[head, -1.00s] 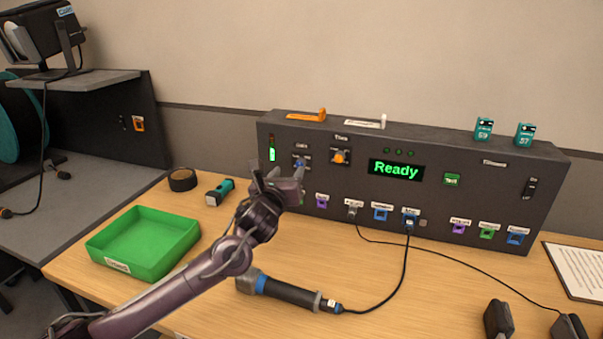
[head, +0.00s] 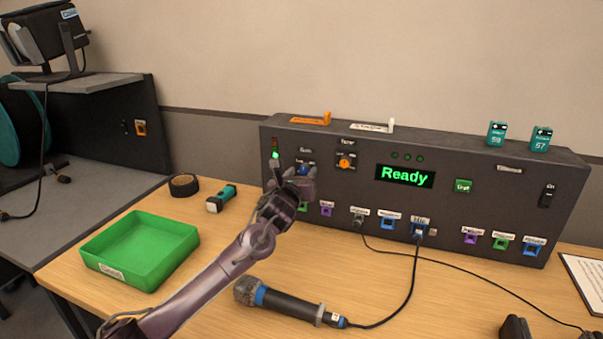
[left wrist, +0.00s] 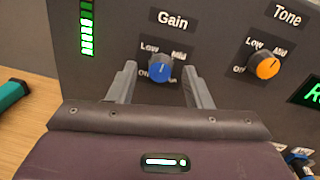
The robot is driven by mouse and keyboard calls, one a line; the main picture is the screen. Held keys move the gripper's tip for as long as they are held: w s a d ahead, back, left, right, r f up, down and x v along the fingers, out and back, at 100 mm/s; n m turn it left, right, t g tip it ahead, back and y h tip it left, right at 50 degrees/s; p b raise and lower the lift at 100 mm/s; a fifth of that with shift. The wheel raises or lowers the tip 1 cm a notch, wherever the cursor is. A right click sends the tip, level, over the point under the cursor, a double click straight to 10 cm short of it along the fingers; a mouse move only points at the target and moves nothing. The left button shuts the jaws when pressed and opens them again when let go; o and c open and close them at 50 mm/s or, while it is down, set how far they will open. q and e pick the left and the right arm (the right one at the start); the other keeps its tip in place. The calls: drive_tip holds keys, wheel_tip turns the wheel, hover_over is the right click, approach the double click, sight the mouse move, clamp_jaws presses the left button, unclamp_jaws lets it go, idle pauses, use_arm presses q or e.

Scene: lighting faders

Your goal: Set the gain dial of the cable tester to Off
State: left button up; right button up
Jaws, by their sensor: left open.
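The dark cable tester (head: 459,214) stands upright on the desk, its screen (head: 405,176) reading "Ready" in green. Its blue gain dial (left wrist: 159,69) sits under the "Gain" label in the left wrist view, with Low, Mid and Off marks around it; the pointer's exact setting is hard to tell. The dial (head: 303,169) also shows in the head view, partly hidden by my gripper. My left gripper (left wrist: 158,82) is open, with one finger on each side of the dial, and contact is not visible. My right gripper is not in view.
An orange tone dial (left wrist: 264,64) is just right of the gain dial. A microphone (head: 290,304) with a cable lies in front of the tester. A green tray (head: 180,252), a flashlight (head: 221,198) and a tape roll (head: 184,185) are on the left.

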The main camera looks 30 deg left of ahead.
use_arm(q)
drive_tip(key=shift+w, duration=0.15)
drive_tip(key=shift+c, duration=0.2)
drive_tip(key=c, duration=0.9)
drive_tip(key=shift+c, duration=0.2)
drive_tip(key=shift+n, duration=0.3)
